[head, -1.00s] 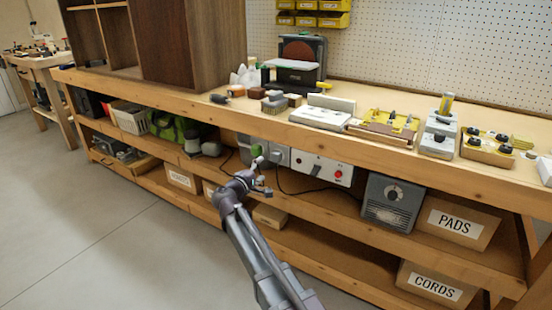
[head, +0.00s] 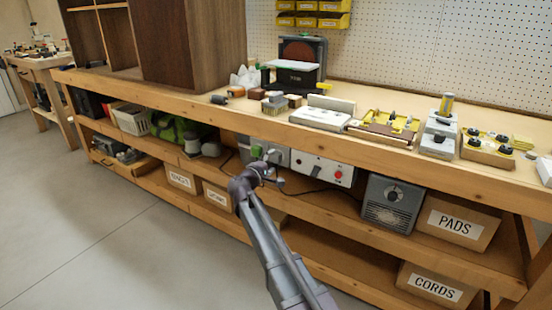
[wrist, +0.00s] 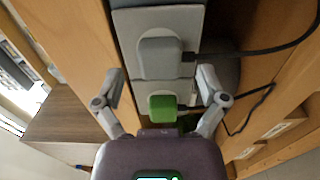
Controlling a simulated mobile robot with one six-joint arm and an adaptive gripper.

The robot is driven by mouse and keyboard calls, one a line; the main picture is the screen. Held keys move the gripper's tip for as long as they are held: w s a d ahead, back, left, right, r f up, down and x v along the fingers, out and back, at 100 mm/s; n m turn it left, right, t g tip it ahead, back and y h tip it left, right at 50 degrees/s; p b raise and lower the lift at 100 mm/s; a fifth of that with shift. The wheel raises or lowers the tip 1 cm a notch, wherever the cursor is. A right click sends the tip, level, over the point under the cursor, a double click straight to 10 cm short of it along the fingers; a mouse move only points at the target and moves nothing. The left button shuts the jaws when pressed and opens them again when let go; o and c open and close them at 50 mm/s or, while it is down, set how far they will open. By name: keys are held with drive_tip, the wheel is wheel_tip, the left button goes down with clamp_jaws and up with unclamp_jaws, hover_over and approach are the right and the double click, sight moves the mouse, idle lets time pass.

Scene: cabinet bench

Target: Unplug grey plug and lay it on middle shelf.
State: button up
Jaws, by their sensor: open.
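The grey plug (wrist: 160,57) sits in a grey socket panel (wrist: 200,30), with a black cord (wrist: 250,50) running right from it in the wrist view. A green plug (wrist: 163,107) sits in the same row, nearer my gripper's body. My gripper (wrist: 160,74) is open and empty, its fingertips apart on either side, level with the panel between the two plugs. In the head view my gripper (head: 274,170) is in front of the socket box under the bench top and partly hides the plugs; the green plug (head: 256,151) shows there. The middle shelf (head: 340,206) runs below.
A white switch box with a red button (head: 325,170) and a grey heater-like box (head: 392,202) stand on the middle shelf to the right. The PADS box (head: 457,222) is farther right. A grey jar (head: 211,149) stands left. The bench-top beam (head: 370,153) overhangs the shelf.

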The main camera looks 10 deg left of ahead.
drive_tip(key=shift+x, duration=1.1)
drive_tip(key=shift+f+b, duration=0.9)
idle(0.8)
drive_tip(key=c, duration=1.2)
drive_tip(key=shift+o, duration=0.2)
drive_tip(key=shift+s+a, duration=0.1)
drive_tip(key=shift+s, duration=0.2)
drive_tip(key=shift+c, duration=0.2)
drive_tip(key=shift+v, duration=1.85)
drive_tip(key=shift+s+a, duration=0.15)
drive_tip(key=shift+s, duration=0.15)
